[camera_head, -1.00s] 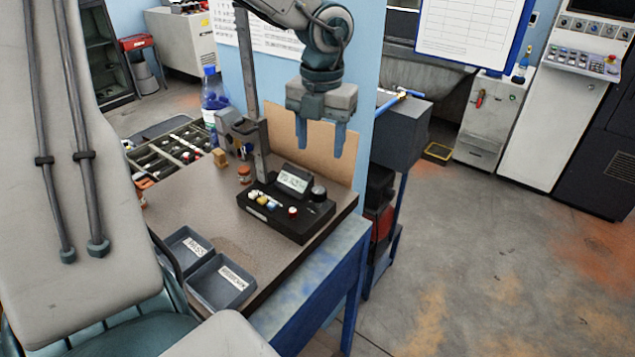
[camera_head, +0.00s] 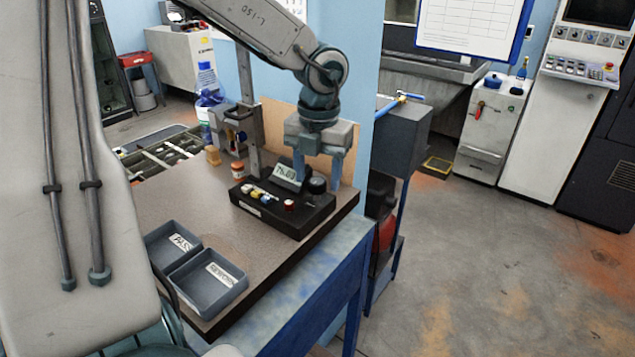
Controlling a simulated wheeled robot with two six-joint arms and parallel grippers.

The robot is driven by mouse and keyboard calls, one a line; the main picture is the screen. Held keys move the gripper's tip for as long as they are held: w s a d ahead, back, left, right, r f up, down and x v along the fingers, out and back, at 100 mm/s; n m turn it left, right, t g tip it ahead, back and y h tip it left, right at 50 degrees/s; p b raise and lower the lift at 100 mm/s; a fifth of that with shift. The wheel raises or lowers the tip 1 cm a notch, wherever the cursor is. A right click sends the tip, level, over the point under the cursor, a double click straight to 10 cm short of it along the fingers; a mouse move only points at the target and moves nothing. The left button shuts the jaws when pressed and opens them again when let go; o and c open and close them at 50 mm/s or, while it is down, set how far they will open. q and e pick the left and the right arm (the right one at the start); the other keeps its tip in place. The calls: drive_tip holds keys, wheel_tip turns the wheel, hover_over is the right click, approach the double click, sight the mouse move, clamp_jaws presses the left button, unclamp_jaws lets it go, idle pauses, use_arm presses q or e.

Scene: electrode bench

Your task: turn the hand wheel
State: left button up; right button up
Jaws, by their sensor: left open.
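The black bench instrument (camera_head: 280,212) stands on the bench, with a tall upright column and a small lit display (camera_head: 286,173). A round black knob (camera_head: 316,186) at its right rear looks like the hand wheel. My left gripper (camera_head: 317,178) comes down from above with its two blue fingers apart, one on each side of the knob in the picture. Whether the fingers touch it, or stand just behind or above it, I cannot tell. The lower end of the left finger is partly hidden by the display. My right gripper is out of view.
Two labelled grey trays (camera_head: 206,283) sit at the bench's front left. A bottle (camera_head: 209,95), a small red-lidded jar (camera_head: 237,170) and a compartment tray (camera_head: 162,148) stand behind. The brown bench top (camera_head: 180,205) is clear left of the instrument. A blue wall panel is close behind the gripper.

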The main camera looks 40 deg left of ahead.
use_arm(q)
drive_tip(key=shift+w+a+f, duration=0.1)
drive_tip(key=shift+a+f, duration=0.05)
drive_tip(key=shift+f, duration=0.25)
drive_tip(key=c, duration=1)
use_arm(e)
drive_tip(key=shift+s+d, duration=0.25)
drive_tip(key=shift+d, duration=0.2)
